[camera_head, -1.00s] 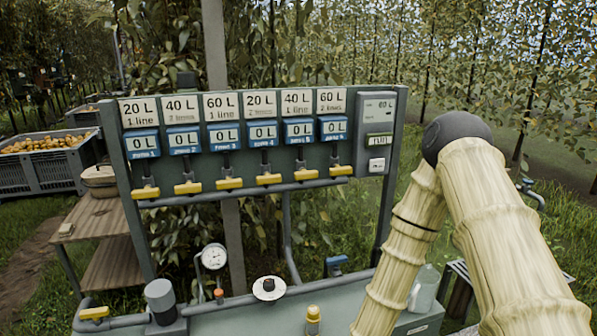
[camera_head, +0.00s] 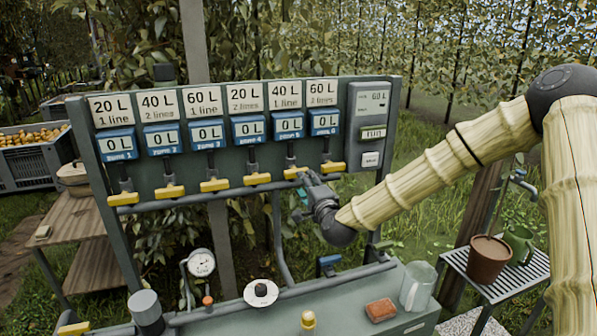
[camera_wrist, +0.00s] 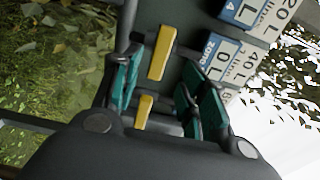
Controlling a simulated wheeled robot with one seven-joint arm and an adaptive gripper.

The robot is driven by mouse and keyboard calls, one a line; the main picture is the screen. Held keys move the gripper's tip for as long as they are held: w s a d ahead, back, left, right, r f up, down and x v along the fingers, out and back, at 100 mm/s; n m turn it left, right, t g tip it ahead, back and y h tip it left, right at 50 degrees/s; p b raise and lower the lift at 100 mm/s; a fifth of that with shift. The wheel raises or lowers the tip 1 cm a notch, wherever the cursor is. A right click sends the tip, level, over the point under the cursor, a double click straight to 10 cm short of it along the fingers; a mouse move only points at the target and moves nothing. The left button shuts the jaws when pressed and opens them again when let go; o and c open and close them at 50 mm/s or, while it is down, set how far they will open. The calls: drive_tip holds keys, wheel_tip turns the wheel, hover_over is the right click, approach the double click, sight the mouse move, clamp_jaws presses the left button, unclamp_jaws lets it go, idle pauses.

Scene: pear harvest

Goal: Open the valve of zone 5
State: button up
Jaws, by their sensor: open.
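The zone 5 valve has a yellow bar handle (camera_head: 291,173) under the fifth blue meter (camera_head: 290,124), which reads 0 L. The handle lies crosswise like its neighbours; its right end is close to my gripper (camera_head: 303,190). My gripper is open, with dark teal fingers, just below and in front of this handle. In the wrist view a yellow handle (camera_wrist: 161,53), apparently zone 5's, shows beyond my spread fingers (camera_wrist: 160,82). A second yellow handle (camera_wrist: 144,112) shows between the fingers, partly hidden by the gripper body. Contact cannot be told.
Other yellow handles sit close on both sides, at zone 4 (camera_head: 257,179) and zone 6 (camera_head: 333,167). A grey control box (camera_head: 369,125) is at the board's right. Below are a bench with a pressure gauge (camera_head: 201,262), a brick-coloured block (camera_head: 381,310) and a clear jug (camera_head: 418,286).

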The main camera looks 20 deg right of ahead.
drive_tip(key=w+p, duration=0.1)
drive_tip(key=w, duration=0.1)
drive_tip(key=w+p, duration=0.1)
drive_tip(key=w, duration=0.2)
drive_tip(key=w+p, duration=0.1)
drive_tip(key=w, duration=0.2)
drive_tip(key=shift+w+a+f, duration=0.1)
drive_tip(key=shift+w+a, duration=0.1)
drive_tip(key=shift+a, duration=0.1)
clamp_jaws()
